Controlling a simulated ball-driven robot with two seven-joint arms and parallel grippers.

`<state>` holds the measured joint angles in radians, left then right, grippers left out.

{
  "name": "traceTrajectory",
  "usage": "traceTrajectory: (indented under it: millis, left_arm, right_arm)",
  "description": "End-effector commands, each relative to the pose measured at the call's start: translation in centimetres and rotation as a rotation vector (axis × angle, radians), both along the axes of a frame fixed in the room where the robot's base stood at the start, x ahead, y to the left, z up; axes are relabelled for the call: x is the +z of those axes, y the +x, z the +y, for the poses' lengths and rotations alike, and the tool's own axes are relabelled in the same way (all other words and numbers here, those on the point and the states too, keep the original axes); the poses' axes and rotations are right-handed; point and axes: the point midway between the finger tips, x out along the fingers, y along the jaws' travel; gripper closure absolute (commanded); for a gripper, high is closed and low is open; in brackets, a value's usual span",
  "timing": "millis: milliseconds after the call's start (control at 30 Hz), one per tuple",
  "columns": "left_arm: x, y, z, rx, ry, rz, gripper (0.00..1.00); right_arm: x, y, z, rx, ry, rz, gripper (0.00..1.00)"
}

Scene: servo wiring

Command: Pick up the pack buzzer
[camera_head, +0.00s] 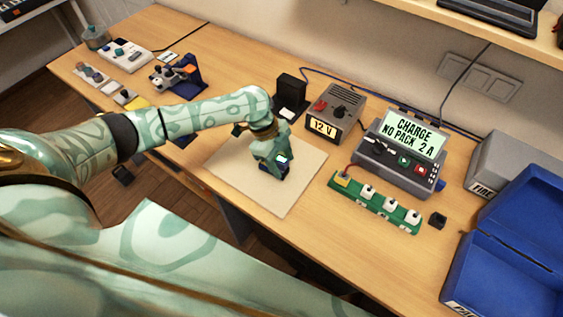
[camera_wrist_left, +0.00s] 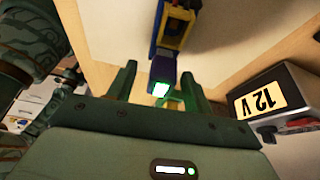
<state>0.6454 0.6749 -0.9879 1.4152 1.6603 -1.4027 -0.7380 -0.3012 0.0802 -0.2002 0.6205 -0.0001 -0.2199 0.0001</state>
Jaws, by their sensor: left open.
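A small blue, yellow and purple piece (camera_wrist_left: 165,48) with a bright white-green lit face is at my left gripper, on or just above the pale mat (camera_head: 232,168). In the head view only a dark blue bit of it shows under the gripper. My left gripper (camera_head: 270,174) points down over the mat. Its two fingers (camera_wrist_left: 158,88) are apart, with the lit end of the piece between them; I cannot tell whether they touch it. A small black cube (camera_head: 437,220) lies right of the green strip. Neither piece is clearly marked as the pack buzzer. My right gripper does not show.
Behind the mat stand a black block (camera_head: 291,92) and a grey 12 V supply (camera_head: 335,113). To the right are a charger (camera_head: 400,157) reading "NO PACK", a green strip (camera_head: 375,203) with white plugs, a grey box (camera_head: 510,165) and a blue bin (camera_head: 510,250).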

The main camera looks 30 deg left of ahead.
Motion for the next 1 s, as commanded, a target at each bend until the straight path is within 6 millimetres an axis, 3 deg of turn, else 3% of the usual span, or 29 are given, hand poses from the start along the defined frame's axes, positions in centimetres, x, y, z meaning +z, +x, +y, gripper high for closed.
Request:
traceTrajectory:
  millis: [33, 200, 500, 667, 800, 1000]
  left_arm:
    - [0.0, 0.0, 0.0, 0.000, 0.000, 0.000, 0.49]
    - [0.1, 0.0, 0.0, 0.000, 0.000, 0.000, 0.96]
    - [0.1, 0.0, 0.0, 0.000, 0.000, 0.000, 0.97]
    - [1.1, 0.1, 0.1, -0.001, 0.001, -0.003, 0.97]
    - [3.5, 0.1, 0.1, -0.002, 0.000, -0.004, 0.97]
    - [8.6, -3.9, -1.3, -0.006, -0.001, -0.004, 0.97]
  right_arm:
    - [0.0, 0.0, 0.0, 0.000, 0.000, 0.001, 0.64]
    - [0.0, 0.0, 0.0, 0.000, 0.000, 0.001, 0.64]
    - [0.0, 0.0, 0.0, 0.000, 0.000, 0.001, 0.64]
    - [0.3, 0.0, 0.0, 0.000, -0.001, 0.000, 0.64]
    - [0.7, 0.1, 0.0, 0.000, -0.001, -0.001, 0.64]
    - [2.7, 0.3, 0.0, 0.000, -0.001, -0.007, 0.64]
